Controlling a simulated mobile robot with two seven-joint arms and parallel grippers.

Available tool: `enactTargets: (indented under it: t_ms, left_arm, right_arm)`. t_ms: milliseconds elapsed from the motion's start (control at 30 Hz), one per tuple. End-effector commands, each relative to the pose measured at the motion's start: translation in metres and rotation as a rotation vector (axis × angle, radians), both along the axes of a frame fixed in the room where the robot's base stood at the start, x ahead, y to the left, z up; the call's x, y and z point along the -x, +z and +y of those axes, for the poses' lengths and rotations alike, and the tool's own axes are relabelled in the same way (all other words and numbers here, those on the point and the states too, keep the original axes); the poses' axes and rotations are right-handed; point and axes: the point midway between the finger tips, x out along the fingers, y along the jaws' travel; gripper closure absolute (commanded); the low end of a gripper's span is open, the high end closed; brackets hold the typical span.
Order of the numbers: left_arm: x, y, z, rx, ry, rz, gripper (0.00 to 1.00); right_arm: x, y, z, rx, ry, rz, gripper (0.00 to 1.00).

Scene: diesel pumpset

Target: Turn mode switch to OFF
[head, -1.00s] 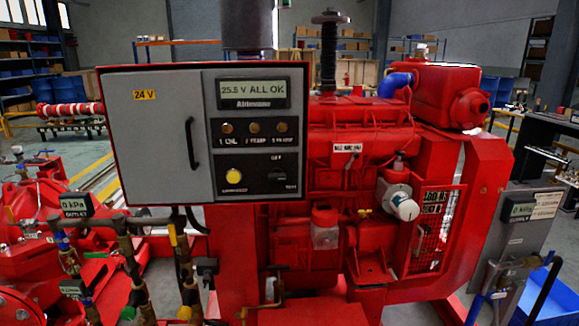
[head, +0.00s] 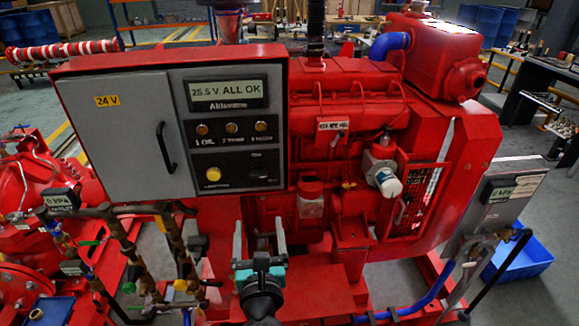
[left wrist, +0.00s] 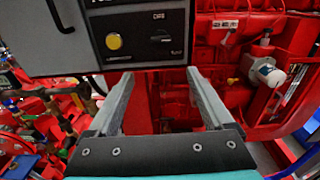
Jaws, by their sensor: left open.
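The mode switch (head: 259,176) is a small dark control at the lower right of the control panel (head: 232,127), right of a yellow button (head: 213,174). It also shows in the left wrist view (left wrist: 160,38) under a small label that seems to read OFF; its exact position is too small to tell. My left gripper (head: 259,240) is open and empty, below the panel and apart from it. In the left wrist view its two fingers (left wrist: 158,80) point up toward the panel's lower edge. My right gripper is not in view.
The red diesel engine (head: 350,110) stands behind and right of the panel. A grey cabinet door with a black handle (head: 166,148) is left of the switch. Pipes and valves (head: 120,240) stand at lower left. A blue tray (head: 520,262) lies on the floor at right.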

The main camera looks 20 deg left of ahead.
Motion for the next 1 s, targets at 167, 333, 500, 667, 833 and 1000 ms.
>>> enactTargets:
  t_ms: [167, 333, 500, 667, 833, 1000]
  left_arm:
    - [-0.004, 0.018, 0.003, -0.047, 0.007, -0.017, 0.15]
    - [-0.026, 0.017, 0.017, -0.046, 0.008, -0.018, 0.15]
    - [-0.058, 0.017, 0.036, -0.045, 0.007, -0.017, 0.15]
    - [-0.086, 0.016, 0.054, -0.043, 0.009, -0.016, 0.15]
    - [-0.111, 0.016, 0.069, -0.041, 0.007, -0.016, 0.15]
    - [-0.124, 0.015, 0.077, -0.04, 0.006, -0.014, 0.15]
  right_arm:
    - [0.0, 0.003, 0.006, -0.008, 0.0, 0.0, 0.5]
    - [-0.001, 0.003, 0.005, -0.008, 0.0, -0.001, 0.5]
    - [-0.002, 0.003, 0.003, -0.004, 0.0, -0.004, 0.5]
    - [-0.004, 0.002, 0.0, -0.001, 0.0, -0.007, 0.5]
    - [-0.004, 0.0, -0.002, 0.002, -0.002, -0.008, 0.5]
    - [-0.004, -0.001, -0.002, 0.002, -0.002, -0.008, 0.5]
